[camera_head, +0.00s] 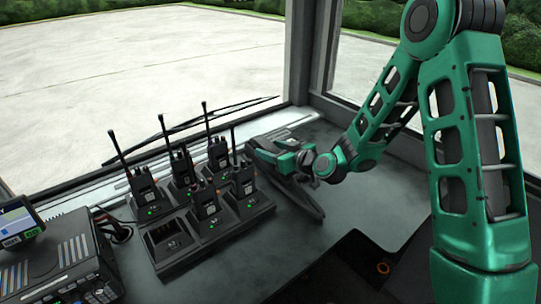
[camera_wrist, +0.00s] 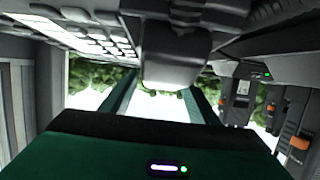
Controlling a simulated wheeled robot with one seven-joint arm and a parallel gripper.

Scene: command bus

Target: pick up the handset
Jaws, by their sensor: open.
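A grey rounded piece (camera_wrist: 175,62), which looks like part of the handset, lies ahead of my gripper in the wrist view. A keypad (camera_wrist: 95,38) of the desk phone shows at its upper left. My gripper (camera_wrist: 160,88) is open, with one green finger on each side of this grey piece. I cannot tell whether the fingers touch it. In the head view my gripper (camera_head: 272,151) is low over the dark phone unit (camera_head: 312,203) by the window and hides much of it, so the handset is not clear there.
Several radios (camera_head: 145,190) with tall antennas stand in a black charger (camera_head: 172,262) just left of my gripper; its front left slot (camera_head: 168,238) is empty. A console (camera_head: 55,265) is at far left. A window post (camera_head: 310,50) rises behind. Grey desk in front is clear.

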